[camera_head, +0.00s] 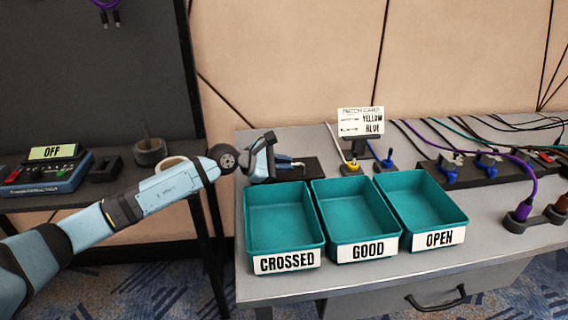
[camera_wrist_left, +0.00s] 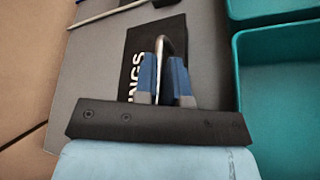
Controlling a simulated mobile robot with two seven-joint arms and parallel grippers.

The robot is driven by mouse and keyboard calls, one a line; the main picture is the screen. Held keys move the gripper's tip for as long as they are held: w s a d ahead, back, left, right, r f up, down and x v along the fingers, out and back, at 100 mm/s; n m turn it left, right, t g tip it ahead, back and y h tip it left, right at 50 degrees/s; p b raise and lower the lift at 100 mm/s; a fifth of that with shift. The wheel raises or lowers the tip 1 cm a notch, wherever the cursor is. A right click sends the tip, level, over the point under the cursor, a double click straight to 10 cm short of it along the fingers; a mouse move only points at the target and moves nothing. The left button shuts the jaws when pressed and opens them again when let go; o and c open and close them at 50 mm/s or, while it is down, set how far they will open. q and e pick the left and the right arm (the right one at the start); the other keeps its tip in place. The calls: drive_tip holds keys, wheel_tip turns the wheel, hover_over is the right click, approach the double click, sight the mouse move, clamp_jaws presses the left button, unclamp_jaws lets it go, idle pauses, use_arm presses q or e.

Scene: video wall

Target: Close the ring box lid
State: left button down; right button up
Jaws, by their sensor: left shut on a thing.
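The ring box (camera_wrist_left: 135,45) is black, and the white letters "NGS" show on it in the left wrist view. In the head view its dark top (camera_head: 312,166) lies behind the teal trays, at the table's left rear. My left gripper (camera_wrist_left: 166,82) is over the box, with its blue fingertips shut on a thin silvery curved piece (camera_wrist_left: 164,44). In the head view the left gripper (camera_head: 280,167) is at the box's left part and hides some of it. I cannot tell whether the lid is raised. My right gripper is not in view.
Teal trays labelled CROSSED (camera_head: 283,262), GOOD (camera_head: 368,250) and OPEN (camera_head: 439,239) stand close in front. A sign (camera_head: 361,121) and yellow (camera_head: 351,168) and blue (camera_head: 385,164) plugs are right of the box. Cables lie at the right. A tester (camera_head: 45,168) sits on the left bench.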

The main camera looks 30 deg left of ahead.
use_arm(q)
drive_tip(key=shift+s+f, duration=0.1)
drive_tip(key=shift+f, duration=0.35)
drive_tip(key=c, duration=1.2)
unclamp_jaws()
drive_tip(key=shift+a+f, duration=0.1)
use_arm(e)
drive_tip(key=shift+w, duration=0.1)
use_arm(q)
drive_tip(key=shift+r, duration=0.2)
drive_tip(key=shift+s+a+r, duration=0.1)
drive_tip(key=shift+s+a, duration=0.05)
drive_tip(key=shift+s, duration=0.05)
drive_tip(key=p+v, duration=0.1)
drive_tip(key=v, duration=1.2)
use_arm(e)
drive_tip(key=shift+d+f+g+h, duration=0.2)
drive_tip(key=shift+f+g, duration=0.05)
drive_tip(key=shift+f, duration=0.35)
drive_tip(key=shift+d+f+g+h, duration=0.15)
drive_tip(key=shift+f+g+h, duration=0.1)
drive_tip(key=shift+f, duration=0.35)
